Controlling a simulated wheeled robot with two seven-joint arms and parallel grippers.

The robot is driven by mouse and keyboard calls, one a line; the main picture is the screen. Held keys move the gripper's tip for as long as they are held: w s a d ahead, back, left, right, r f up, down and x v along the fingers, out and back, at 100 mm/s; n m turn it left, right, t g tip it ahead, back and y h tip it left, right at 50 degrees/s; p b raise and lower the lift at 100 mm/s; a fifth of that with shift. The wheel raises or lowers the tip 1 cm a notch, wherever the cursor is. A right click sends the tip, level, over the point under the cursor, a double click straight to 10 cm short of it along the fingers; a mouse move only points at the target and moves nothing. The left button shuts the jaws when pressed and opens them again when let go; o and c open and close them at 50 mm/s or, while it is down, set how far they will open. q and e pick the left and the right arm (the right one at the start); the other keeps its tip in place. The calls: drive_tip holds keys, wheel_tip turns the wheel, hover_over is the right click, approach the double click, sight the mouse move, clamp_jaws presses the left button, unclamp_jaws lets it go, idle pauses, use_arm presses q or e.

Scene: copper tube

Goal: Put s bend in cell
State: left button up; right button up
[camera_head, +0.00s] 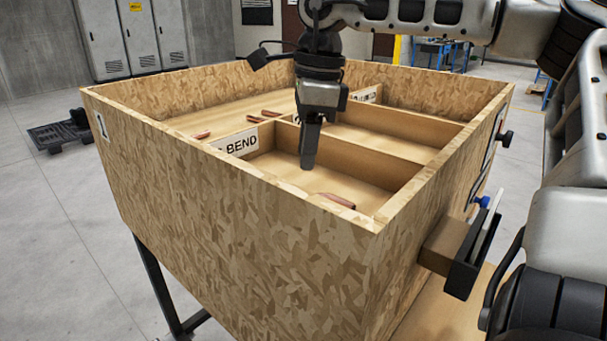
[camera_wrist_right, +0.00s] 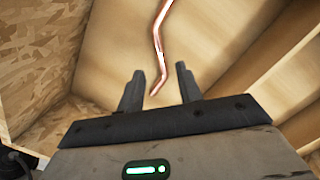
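My right gripper (camera_head: 309,165) points down into the near compartment (camera_head: 375,165) of the wooden box. A card reading "BEND" (camera_head: 240,143) is on that compartment's left divider; its first part is unclear. A copper tube (camera_head: 337,200) shows in this compartment, partly cut off by the near wall. In the right wrist view the bent copper tube (camera_wrist_right: 158,40) lies on the compartment floor, its near end seen between the two fingertips (camera_wrist_right: 158,82). The fingers are apart and do not visibly touch it. My left gripper is in neither view.
Several copper pieces (camera_head: 256,118) lie in the left section of the box. A low divider (camera_head: 365,137) separates the near compartment from the one behind it. The high particle-board walls (camera_head: 240,220) surround everything. A brown block in a black bracket (camera_head: 458,247) sticks out at the right side.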

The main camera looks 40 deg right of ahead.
drive_tip(key=shift+s+d+r, duration=0.1)
drive_tip(key=shift+d+r, duration=0.05)
drive_tip(key=shift+r, duration=1.15)
drive_tip(key=shift+s+d+r, duration=0.1)
drive_tip(key=shift+r, duration=1.2)
